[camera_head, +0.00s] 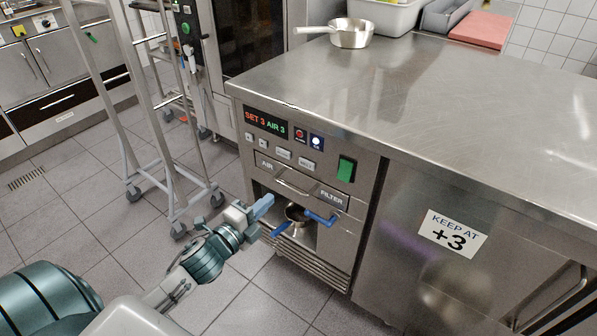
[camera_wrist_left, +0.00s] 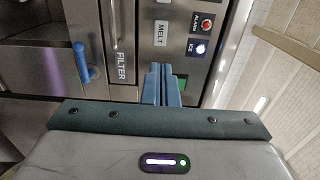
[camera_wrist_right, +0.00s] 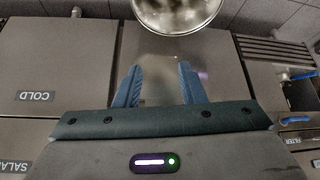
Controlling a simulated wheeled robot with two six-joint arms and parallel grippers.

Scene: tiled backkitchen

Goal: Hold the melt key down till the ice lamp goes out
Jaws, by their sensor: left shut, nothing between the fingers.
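The melt key (camera_head: 306,163) is a pale key on the cabinet's control panel, and its label reads MELT in the left wrist view (camera_wrist_left: 160,33). The ice lamp (camera_head: 317,142) glows bluish white; it also shows lit in the left wrist view (camera_wrist_left: 200,48). My left gripper (camera_head: 268,201) is shut and empty, in front of the cabinet, lower left of the key in the head view. Its fingertips (camera_wrist_left: 161,68) appear apart from the panel. My right gripper (camera_wrist_right: 160,72) is open and empty in the right wrist view, outside the head view.
A red alarm lamp (camera_head: 300,134) sits beside the ice lamp, and a green switch (camera_head: 346,168) is to the right. Blue handles (camera_head: 320,218) stick out below the panel. A pan (camera_head: 351,33) stands on the steel counter (camera_head: 430,100). A wheeled rack (camera_head: 165,150) stands left.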

